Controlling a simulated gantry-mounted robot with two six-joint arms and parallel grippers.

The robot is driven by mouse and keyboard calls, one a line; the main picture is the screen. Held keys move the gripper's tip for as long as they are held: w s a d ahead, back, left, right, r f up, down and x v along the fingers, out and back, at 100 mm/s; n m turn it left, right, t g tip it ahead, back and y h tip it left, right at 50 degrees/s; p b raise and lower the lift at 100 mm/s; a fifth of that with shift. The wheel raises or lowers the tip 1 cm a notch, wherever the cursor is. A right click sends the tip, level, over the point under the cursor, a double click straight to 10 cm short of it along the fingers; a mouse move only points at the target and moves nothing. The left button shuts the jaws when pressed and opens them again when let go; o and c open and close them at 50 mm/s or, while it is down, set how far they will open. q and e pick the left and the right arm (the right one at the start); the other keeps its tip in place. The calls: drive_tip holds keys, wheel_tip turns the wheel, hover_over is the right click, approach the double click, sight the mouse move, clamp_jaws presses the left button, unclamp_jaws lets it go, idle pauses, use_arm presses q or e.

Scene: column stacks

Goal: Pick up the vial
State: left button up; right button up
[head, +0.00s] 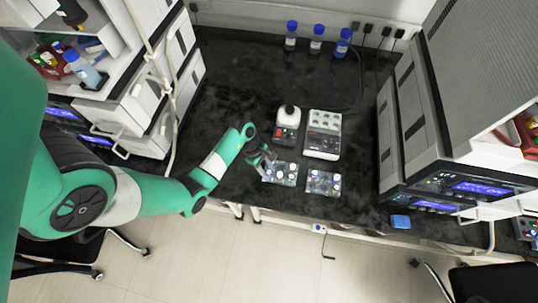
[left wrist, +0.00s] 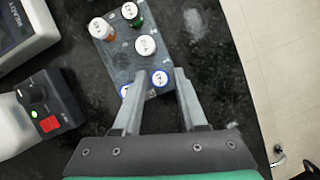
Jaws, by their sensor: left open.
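Several small capped vials stand in a clear rack (head: 279,174) on the black bench, just below and right of my left gripper (head: 262,158) in the head view. In the left wrist view the rack (left wrist: 118,62) holds a white-capped vial with an orange body (left wrist: 100,29), a green vial (left wrist: 131,12), a white-capped vial (left wrist: 145,46) and a blue-ringed vial (left wrist: 159,78). Another blue-ringed vial (left wrist: 125,90) is partly hidden by a finger. My left gripper (left wrist: 160,80) is open, its fingertips appearing on either side of the blue-ringed vial; contact cannot be told. My right gripper is not in view.
A second rack of vials (head: 323,183) lies to the right. A white-topped device (head: 287,120) and a larger box (head: 323,135) stand behind. Blue-capped bottles (head: 316,40) stand at the back. Tall instruments flank the bench; its front edge is close.

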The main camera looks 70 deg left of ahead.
use_arm(q)
clamp_jaws()
drive_tip(key=shift+r, duration=0.15)
drive_tip(key=shift+r+p, duration=0.35)
drive_tip(key=shift+r, duration=0.25)
drive_tip(key=s+d+r+p, duration=0.6)
drive_tip(key=s+d+r, duration=0.2)
drive_tip(key=s+r, duration=0.3)
drive_tip(key=shift+s+r, duration=0.2)
drive_tip(key=shift+r, duration=0.1)
